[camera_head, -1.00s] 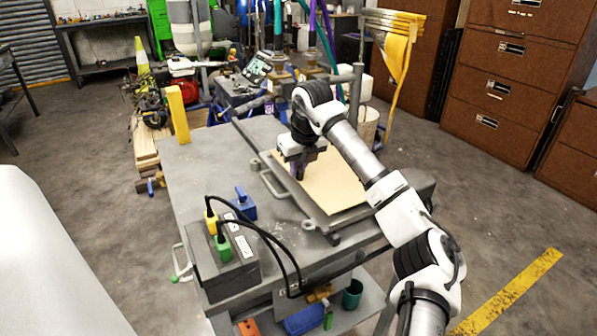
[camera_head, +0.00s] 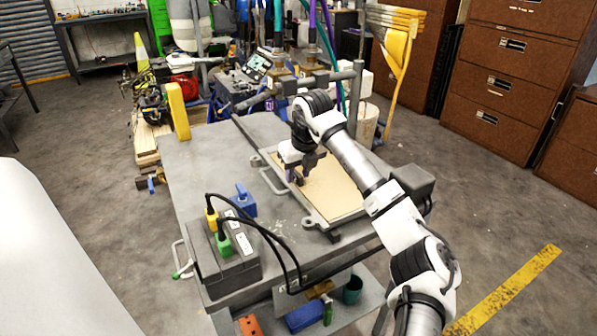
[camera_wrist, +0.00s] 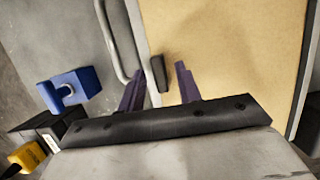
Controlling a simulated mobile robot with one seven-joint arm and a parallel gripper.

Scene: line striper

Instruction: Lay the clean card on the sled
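The tan card (camera_head: 335,195) lies flat on the grey sled (camera_head: 311,222), a shallow plate with handles at its side, on the workbench. The card also fills much of the wrist view (camera_wrist: 225,50). A small dark tab (camera_wrist: 158,74) stands at the card's left edge. My gripper (camera_head: 299,173) is over the card's left part. In the wrist view its two purple fingers (camera_wrist: 160,70) are apart, with the tab showing between them. I cannot tell if either finger touches it. Part of the card is hidden behind my arm in the head view.
A dark battery box (camera_head: 225,255) with yellow and green plugs and looping black cables stands at the bench's front left. A blue padlock-like block (camera_head: 244,203) sits behind it. A grey post (camera_head: 356,95) rises at the back.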

